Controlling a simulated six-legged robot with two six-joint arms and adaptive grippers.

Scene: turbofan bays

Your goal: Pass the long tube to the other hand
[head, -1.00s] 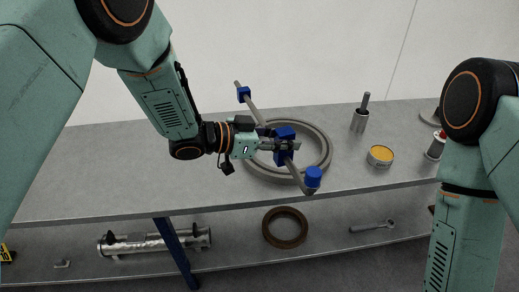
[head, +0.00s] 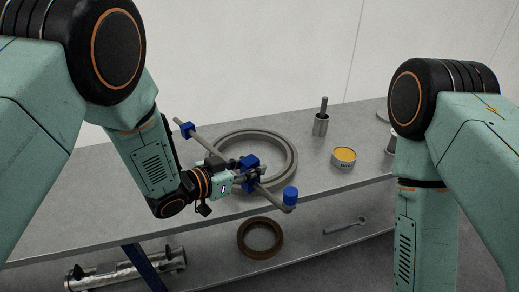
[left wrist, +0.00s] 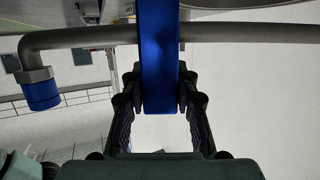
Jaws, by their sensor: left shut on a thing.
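The long tube (head: 213,146) is a thin grey pipe with blue fittings at both ends and a blue block (head: 250,162) at its middle. My left gripper (head: 246,178) is shut on the blue block and holds the tube above the bench's front part. In the left wrist view the blue block (left wrist: 158,60) sits between the two fingers, and the tube (left wrist: 90,37) runs across, with its bent blue-capped end (left wrist: 40,92) at the left. My right arm stands at the right of the head view; its gripper is out of the picture.
A large grey ring (head: 289,165) lies on the bench (head: 340,185) behind the tube. A metal cup with a rod (head: 320,124) and an open yellow tin (head: 344,157) stand to its right. The lower shelf holds a brown ring (head: 243,246), a wrench (head: 345,227) and a metal pipe (head: 105,275).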

